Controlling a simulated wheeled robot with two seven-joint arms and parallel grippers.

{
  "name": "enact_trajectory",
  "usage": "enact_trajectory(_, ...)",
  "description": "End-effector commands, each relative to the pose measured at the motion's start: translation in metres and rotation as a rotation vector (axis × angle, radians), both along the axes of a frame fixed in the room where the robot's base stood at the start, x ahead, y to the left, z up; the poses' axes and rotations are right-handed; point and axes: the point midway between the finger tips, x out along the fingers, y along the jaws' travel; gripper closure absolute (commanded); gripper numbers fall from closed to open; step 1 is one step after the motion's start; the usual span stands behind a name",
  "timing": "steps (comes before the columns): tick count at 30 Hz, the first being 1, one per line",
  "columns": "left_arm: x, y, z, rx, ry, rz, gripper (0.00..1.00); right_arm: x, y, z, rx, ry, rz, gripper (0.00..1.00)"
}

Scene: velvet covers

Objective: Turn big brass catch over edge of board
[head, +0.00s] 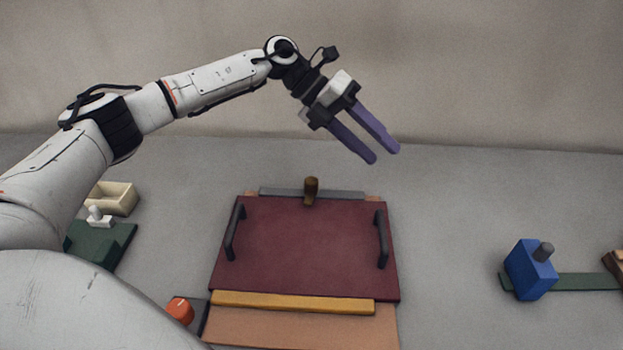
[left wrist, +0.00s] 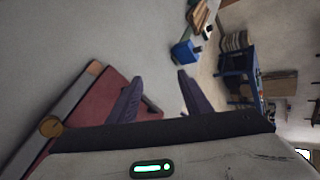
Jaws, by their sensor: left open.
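The big brass catch (head: 311,190) stands at the middle of the far edge of the dark red board (head: 305,245), against a grey strip (head: 345,194). In the left wrist view the brass catch (left wrist: 50,126) shows as a round knob at the lower left, beside the red board (left wrist: 95,105). Which way the catch is turned I cannot tell. My left gripper (head: 385,157) is open and empty, raised above and to the right of the catch, apart from it. Its purple fingers also show in the left wrist view (left wrist: 160,85). My right gripper is not in view.
Black handles (head: 235,232) (head: 381,239) stand on the board's two sides. A yellow bar (head: 292,302) lies along its near edge. A blue block (head: 530,270) stands at right, an orange knob (head: 180,310) at lower left, a cream box (head: 112,198) at left.

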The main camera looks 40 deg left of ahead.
Motion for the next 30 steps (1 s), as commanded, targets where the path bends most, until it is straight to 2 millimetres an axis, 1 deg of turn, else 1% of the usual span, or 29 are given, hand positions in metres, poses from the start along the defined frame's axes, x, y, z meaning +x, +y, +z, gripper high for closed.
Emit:
enact_trajectory(1,0.004,-0.006,0.017,-0.129,-0.025,0.047,0.55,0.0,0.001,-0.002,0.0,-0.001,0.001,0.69)
enact_trajectory(2,0.007,-0.008,0.029,-0.206,-0.038,0.078,0.55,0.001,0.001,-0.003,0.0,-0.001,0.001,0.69)
enact_trajectory(3,0.013,-0.009,0.047,-0.307,-0.056,0.127,0.55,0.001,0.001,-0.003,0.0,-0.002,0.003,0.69)
enact_trajectory(5,0.022,-0.004,0.072,-0.45,-0.074,0.209,0.55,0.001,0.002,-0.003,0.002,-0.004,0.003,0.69)
enact_trajectory(6,0.028,0.003,0.087,-0.54,-0.078,0.272,0.55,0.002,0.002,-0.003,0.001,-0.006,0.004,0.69)
enact_trajectory(8,0.038,0.02,0.108,-0.666,-0.078,0.376,0.55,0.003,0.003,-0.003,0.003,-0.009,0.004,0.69)
enact_trajectory(9,0.045,0.033,0.118,-0.743,-0.071,0.449,0.55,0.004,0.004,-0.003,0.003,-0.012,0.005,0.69)
enact_trajectory(10,0.05,0.045,0.124,-0.797,-0.064,0.509,0.55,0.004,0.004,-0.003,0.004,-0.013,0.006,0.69)
enact_trajectory(11,0.055,0.057,0.13,-0.85,-0.053,0.569,0.55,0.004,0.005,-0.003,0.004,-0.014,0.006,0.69)
enact_trajectory(12,0.06,0.074,0.133,-0.911,-0.032,0.652,0.55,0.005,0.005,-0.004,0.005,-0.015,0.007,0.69)
enact_trajectory(14,0.068,0.102,0.134,-0.994,0.01,0.782,0.55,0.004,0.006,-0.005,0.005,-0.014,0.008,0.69)
enact_trajectory(15,0.071,0.12,0.131,-1.041,0.046,0.87,0.55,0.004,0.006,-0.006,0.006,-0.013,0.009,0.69)
enact_trajectory(17,0.074,0.146,0.12,-1.097,0.112,1.004,0.55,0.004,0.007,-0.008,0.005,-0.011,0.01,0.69)
enact_trajectory(19,0.073,0.174,0.1,-1.142,0.208,1.16,0.55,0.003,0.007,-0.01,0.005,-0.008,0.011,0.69)
enact_trajectory(20,0.071,0.183,0.089,-1.154,0.257,1.225,0.55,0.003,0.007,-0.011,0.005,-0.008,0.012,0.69)
enact_trajectory(21,0.067,0.196,0.074,-1.163,0.324,1.31,0.55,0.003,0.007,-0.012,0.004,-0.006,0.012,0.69)
enact_trajectory(22,0.062,0.202,0.061,-1.166,0.382,1.371,0.55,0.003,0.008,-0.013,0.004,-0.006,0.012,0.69)
enact_trajectory(23,0.057,0.208,0.048,-1.163,0.441,1.431,0.55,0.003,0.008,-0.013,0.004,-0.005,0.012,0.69)
enact_trajectory(24,0.047,0.214,0.029,-1.152,0.526,1.506,0.55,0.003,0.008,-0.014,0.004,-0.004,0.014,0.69)
enact_trajectory(26,0.03,0.216,0.003,-1.124,0.663,1.606,0.55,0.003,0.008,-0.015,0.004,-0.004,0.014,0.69)
enact_trajectory(27,0.017,0.215,-0.013,-1.097,0.756,1.662,0.55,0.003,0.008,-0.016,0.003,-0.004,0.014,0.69)
enact_trajectory(29,-0.004,0.209,-0.035,-1.049,0.891,1.729,0.55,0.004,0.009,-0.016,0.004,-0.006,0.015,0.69)
enact_trajectory(30,-0.018,0.204,-0.046,-1.015,0.977,1.762,0.55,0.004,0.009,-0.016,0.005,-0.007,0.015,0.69)
